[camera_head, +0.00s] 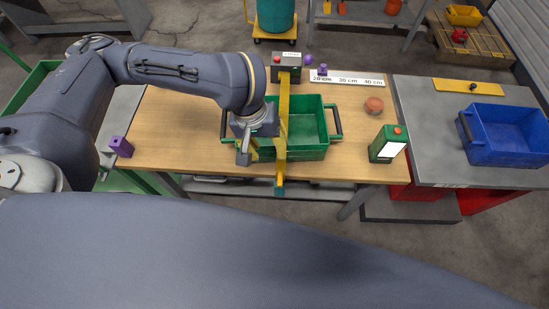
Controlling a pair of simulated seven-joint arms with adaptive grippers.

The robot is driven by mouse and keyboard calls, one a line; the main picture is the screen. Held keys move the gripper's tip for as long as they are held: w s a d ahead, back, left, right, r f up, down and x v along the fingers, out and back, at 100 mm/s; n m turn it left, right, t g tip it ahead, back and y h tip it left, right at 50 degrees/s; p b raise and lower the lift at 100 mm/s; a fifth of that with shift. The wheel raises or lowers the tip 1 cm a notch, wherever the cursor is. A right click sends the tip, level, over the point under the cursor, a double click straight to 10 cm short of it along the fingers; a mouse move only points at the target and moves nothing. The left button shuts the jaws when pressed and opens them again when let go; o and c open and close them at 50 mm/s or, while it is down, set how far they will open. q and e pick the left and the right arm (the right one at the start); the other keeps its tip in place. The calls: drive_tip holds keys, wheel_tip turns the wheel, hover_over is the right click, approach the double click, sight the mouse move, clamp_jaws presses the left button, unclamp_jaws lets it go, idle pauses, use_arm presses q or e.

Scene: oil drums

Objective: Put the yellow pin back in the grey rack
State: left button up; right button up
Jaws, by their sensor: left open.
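My left gripper (245,155) is open over the left part of a green crate (308,99) on the wooden bench. A small yellow piece (256,149) shows beside its fingers, partly hidden; I cannot tell whether it is the yellow pin or whether the fingers touch it. A long yellow bar (281,135) with a green end crosses over the crate from back to front. A dark grey box (288,63) with a red button and a label stands behind the crate. No grey rack is clearly identifiable. My right gripper is not in view.
A white length scale (345,80), purple pieces (322,70), a reddish ball (374,105) and a green can (387,145) are on the bench's right. A purple block (122,147) sits at its left edge. A blue crate (505,132) stands on the grey right-hand table.

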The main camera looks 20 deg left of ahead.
sight(279, 177)
use_arm(q)
drive_tip(key=d+f, duration=0.1)
drive_tip(key=f, duration=0.4)
drive_tip(key=d+f, duration=0.1)
drive_tip(key=f, duration=0.5)
drive_tip(key=d+f, duration=0.1)
drive_tip(key=f, duration=0.4)
drive_tip(key=shift+w+d+f, duration=0.1)
drive_tip(key=shift+w+f, duration=0.3)
drive_tip(key=shift+o, duration=0.2)
clamp_jaws()
